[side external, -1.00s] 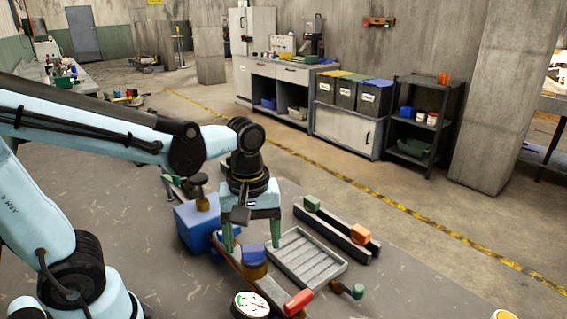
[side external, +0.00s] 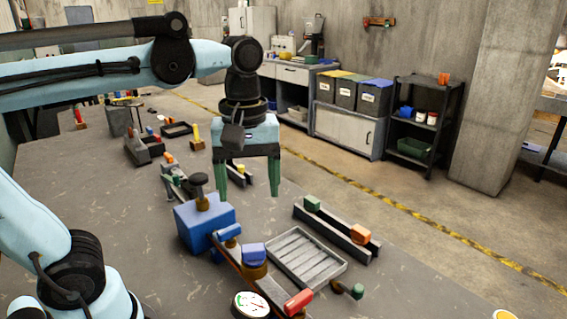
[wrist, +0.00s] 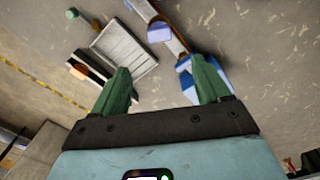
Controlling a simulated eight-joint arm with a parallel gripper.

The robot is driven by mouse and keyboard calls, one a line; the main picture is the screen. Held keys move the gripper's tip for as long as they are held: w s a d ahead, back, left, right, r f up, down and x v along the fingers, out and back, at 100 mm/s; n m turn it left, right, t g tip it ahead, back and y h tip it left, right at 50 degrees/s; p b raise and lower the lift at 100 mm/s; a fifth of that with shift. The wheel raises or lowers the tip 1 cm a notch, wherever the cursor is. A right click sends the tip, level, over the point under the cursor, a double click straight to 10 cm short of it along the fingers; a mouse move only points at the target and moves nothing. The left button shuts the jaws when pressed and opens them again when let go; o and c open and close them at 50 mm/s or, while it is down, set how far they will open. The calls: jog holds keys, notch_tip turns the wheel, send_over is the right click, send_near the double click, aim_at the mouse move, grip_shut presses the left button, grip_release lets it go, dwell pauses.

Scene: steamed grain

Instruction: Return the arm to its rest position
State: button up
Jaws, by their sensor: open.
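My gripper (side external: 247,180) hangs in the air above the table (side external: 400,295), its two green fingers spread apart and pointing down with nothing between them. The fingers also show apart and empty in the wrist view (wrist: 162,92). In the side view my gripper is above and behind a blue block-shaped fixture (side external: 203,228). A blue piece on a brown base (side external: 254,254) stands on a long rail below it.
A grey slatted tray (side external: 305,258) and a dark rail with green and orange blocks (side external: 337,230) lie on the right. A red-ended handle (side external: 298,302) and a round dial (side external: 251,304) are in front. Small fixtures (side external: 145,148) stand at the back left.

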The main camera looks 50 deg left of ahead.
dwell(0.4)
notch_tip(320, 180, down, 9)
jog(key=w+a+m+t, duration=0.2)
jog(key=m+t, duration=0.5)
jog(key=m, duration=0.5)
jog(key=shift+w+a+r, duration=0.15)
jog(key=shift+a+r, duration=0.05)
jog(key=shift+a, duration=0.1)
